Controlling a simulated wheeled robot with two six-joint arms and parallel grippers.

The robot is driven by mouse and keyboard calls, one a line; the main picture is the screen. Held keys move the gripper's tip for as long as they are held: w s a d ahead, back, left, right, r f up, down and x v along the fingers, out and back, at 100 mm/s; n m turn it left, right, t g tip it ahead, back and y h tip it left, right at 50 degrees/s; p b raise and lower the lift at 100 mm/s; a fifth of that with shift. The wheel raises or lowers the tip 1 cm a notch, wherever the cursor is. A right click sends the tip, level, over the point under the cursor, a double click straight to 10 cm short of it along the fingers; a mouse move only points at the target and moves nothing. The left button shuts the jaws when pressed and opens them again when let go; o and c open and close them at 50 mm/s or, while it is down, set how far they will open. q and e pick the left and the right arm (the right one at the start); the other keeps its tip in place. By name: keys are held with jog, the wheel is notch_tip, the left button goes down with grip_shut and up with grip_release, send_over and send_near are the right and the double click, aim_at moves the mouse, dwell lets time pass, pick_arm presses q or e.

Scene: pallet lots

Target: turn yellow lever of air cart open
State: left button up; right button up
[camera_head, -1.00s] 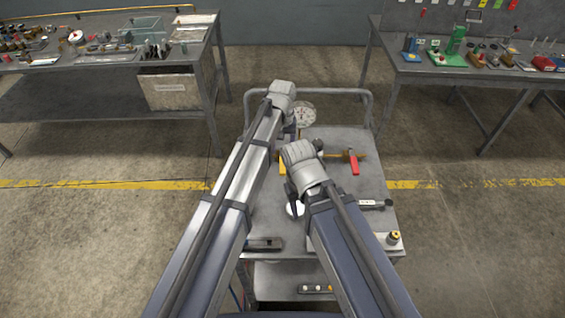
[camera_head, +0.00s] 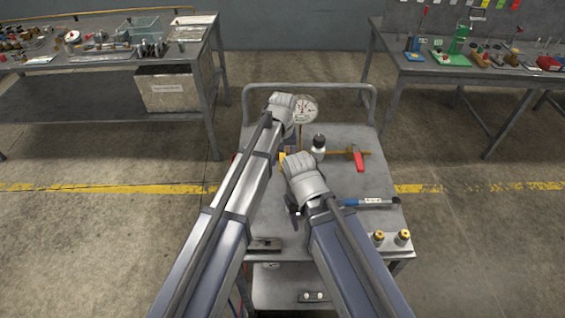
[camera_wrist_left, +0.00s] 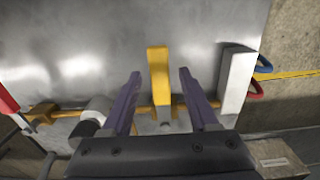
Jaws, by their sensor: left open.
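The yellow lever (camera_wrist_left: 158,75) stands out from a brass pipe (camera_wrist_left: 140,112) on the air cart (camera_head: 350,225). In the left wrist view my left gripper (camera_wrist_left: 160,73) is open, with one purple finger on each side of the lever and visible gaps to both. In the head view only a small yellow part (camera_head: 282,160) shows between my arms; my left wrist hides the fingers. My right gripper (camera_head: 293,212) is above the cart, nearer to me, its fingers mostly hidden by its wrist.
A gauge (camera_head: 303,109) stands at the cart's back. A red lever (camera_head: 358,160) and a white, dark-capped part (camera_head: 318,146) are right of my grippers. A blue tool (camera_head: 365,202) and two brass-topped fittings (camera_head: 403,237) lie nearer. Benches stand behind, left and right.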

pick_arm(q)
grip_shut()
dwell(0.4)
dwell(1.0)
